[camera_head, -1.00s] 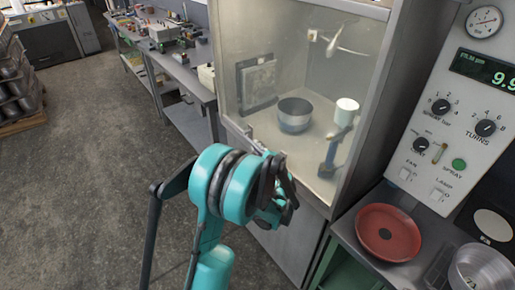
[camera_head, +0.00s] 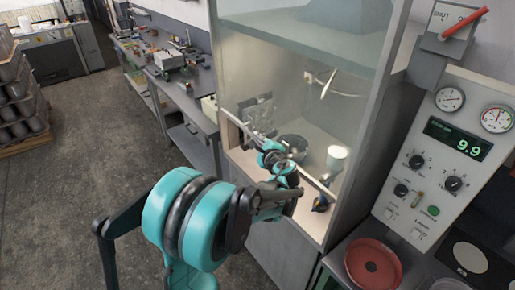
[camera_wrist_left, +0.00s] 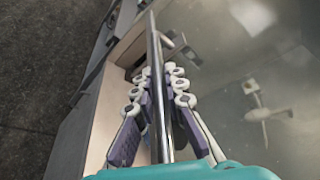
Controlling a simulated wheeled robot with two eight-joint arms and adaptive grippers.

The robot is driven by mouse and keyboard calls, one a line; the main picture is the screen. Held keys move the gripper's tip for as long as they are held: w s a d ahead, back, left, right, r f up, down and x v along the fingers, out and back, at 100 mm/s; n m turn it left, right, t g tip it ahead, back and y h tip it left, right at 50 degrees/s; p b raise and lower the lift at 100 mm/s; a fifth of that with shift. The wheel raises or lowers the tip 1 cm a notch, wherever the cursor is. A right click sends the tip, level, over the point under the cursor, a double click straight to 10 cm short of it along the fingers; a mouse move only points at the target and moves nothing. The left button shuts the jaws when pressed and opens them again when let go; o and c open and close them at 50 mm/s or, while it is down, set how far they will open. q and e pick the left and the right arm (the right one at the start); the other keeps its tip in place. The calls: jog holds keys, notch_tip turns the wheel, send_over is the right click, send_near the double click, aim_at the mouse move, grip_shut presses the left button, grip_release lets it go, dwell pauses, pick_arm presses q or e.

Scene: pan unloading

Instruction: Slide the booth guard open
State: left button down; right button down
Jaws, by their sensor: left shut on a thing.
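The booth guard (camera_head: 245,72) is a hazy clear pane across the front of the booth, with a thin metal rail (camera_head: 326,190) along its lower edge. A strip of the pale booth floor shows uncovered below the rail, so the guard stands partly raised. My left gripper (camera_head: 272,152) is shut on the rail near its middle. In the left wrist view the fingers (camera_wrist_left: 158,100) close on both sides of the shiny rail (camera_wrist_left: 154,50). My right gripper is not in view.
Inside the booth are a grey pot (camera_head: 293,146), a white cup (camera_head: 337,155) and a small propeller-like part (camera_head: 327,83). A control panel (camera_head: 440,150) with dials and a red lever (camera_head: 465,22) stands right. A red pan (camera_head: 373,266) lies below it. Benches line the left.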

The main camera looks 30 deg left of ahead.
pick_arm(q)
jog(key=p, duration=1.1)
send_near(258, 84)
jog(key=a, duration=0.2)
jog(key=a+r, duration=0.1)
jog(key=a, duration=0.1)
jog(key=c, duration=1.6)
grip_release()
jog(key=shift+o, duration=0.2)
jog(key=v, duration=1.2)
jog(key=shift+w, duration=0.1)
